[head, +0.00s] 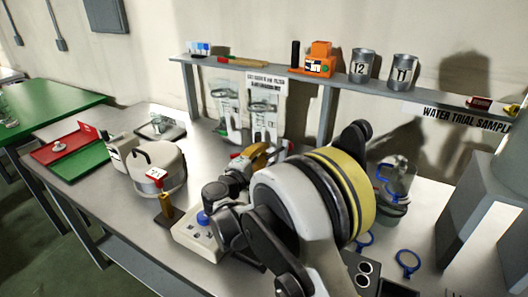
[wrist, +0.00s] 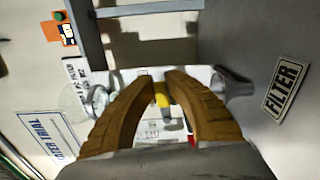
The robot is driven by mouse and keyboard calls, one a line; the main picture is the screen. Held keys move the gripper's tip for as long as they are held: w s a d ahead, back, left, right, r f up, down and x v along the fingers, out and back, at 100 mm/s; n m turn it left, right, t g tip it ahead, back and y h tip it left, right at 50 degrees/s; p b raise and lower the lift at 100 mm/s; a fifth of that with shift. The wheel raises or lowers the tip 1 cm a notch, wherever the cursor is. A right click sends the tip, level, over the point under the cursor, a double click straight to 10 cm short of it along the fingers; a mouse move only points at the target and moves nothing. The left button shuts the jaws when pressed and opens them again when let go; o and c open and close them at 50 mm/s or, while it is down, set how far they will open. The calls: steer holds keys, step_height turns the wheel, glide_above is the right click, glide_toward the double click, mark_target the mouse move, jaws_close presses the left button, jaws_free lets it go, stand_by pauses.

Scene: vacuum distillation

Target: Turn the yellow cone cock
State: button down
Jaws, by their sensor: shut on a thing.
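The yellow cone cock (wrist: 162,98) shows in the wrist view as a small yellow piece between the tips of my gripper (wrist: 163,84). The two brown, ridged fingers curve in from both sides and are closed on it. A greyish part extends below the cock, between the fingers. In the head view, my arm covers much of the middle of the bench, and I cannot make out the cock there.
A steel bench holds a white pot (head: 157,168), a white control box with a blue knob (head: 203,217) and a glass vessel (head: 397,178). The shelf (head: 350,87) behind carries tins (head: 361,68) and an orange device (head: 319,58). A FILTER sign (wrist: 286,88) hangs at right.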

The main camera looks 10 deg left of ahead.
steer(key=c, duration=1.4)
jaws_free()
steer(key=v, duration=0.7)
steer(key=shift+s+a, duration=0.1)
steer(key=shift+s, duration=0.15)
